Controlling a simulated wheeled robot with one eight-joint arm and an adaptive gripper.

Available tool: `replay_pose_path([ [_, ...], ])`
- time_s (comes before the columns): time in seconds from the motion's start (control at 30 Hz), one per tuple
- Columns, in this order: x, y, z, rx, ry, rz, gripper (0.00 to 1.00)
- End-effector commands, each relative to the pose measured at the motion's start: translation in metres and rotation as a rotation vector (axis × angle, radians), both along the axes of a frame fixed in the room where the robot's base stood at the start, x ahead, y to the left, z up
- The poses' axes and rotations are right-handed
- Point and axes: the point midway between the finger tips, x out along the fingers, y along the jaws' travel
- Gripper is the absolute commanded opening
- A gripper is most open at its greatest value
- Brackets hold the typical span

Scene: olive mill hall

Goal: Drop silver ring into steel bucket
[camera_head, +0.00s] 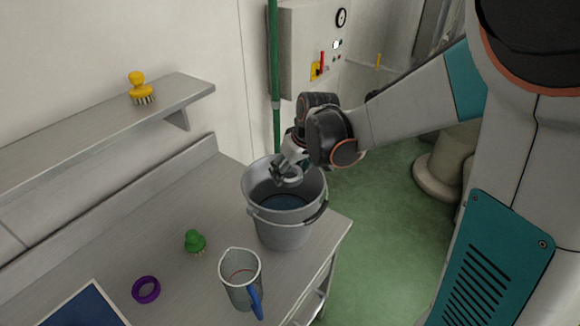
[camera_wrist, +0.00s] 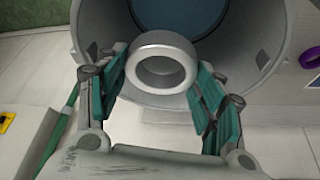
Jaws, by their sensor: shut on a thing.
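The silver ring (camera_wrist: 187,57) is held between the two teal-padded fingers of my gripper (camera_wrist: 160,72) in the wrist view. In the head view the ring (camera_head: 290,175) shows at the mouth of the steel bucket. The steel bucket (camera_head: 283,229) stands upright on the bench near its right end, with a dark blue inside bottom. My gripper (camera_head: 287,172) is over the bucket's opening, shut on the ring. In the wrist view the bucket (camera_wrist: 262,32) fills the area behind the ring. How far the ring is below the rim is hard to tell.
A grey jug (camera_head: 238,270) with a blue handle stands close in front of the bucket. A green brush (camera_head: 195,241), a purple ring (camera_head: 146,290) and a blue panel (camera_head: 80,308) lie on the bench. A yellow brush (camera_head: 140,88) sits on the shelf (camera_head: 100,130) above.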

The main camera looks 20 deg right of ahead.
Motion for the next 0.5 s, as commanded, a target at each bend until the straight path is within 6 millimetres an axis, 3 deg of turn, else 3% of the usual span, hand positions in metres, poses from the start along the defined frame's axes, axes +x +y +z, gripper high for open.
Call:
replay_pose_path([
  [0.27, 0.0002, 0.0001, -0.0012, 0.0, 0.0, 0.0, 0.34],
  [0.3, 0.0, 0.0, -0.0012, 0.0, 0.0, 0.0, 0.71],
  [0.37, 0.0, 0.0, -0.0012, 0.0, 0.0, 0.0, 0.84],
  [0.5, 0.0, 0.0, -0.0012, 0.0, 0.0, 0.0, 0.85],
])
